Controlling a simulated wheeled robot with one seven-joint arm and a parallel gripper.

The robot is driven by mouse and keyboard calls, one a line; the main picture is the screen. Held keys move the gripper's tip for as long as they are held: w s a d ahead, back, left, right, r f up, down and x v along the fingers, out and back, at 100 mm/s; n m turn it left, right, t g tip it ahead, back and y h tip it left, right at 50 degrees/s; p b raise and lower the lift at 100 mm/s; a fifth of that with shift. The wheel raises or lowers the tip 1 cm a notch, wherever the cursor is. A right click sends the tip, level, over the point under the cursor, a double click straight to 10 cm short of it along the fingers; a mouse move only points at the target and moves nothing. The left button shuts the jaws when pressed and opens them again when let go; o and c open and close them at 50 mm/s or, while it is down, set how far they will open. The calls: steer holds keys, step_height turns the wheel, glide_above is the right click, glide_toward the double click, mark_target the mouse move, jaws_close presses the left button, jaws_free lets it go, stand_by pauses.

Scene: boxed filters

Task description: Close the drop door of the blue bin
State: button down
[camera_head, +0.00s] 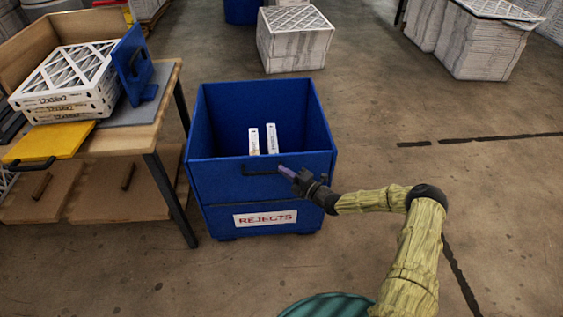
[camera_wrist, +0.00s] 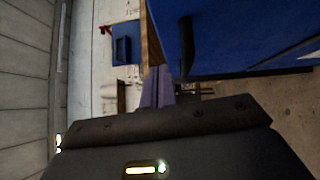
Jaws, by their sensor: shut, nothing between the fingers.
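The blue bin (camera_head: 209,183) stands on the floor with a white REJECTS label (camera_head: 265,219) on its lower front. Its drop door (camera_head: 225,178) is the upper front panel, with a dark bar handle (camera_head: 262,173). The panel looks upright or nearly so; I cannot tell whether it is fully closed. My gripper (camera_head: 287,173) is shut and empty, its purple fingertips at the right end of the handle; I cannot tell if they touch. In the wrist view the fingers (camera_wrist: 158,88) are together beside the blue panel (camera_wrist: 240,35) and dark handle (camera_wrist: 187,45).
Two white filters (camera_head: 254,141) stand inside the bin. A wooden bench (camera_head: 150,125) at the left holds stacked filters (camera_head: 68,80), a blue panel with a handle (camera_head: 133,65) and a yellow board (camera_head: 50,142). A filter stack (camera_head: 295,45) stands behind.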

steer(key=v, duration=0.8)
steer(key=shift+d, duration=0.35)
steer(key=shift+a+r, duration=0.1)
steer(key=shift+r, duration=0.05)
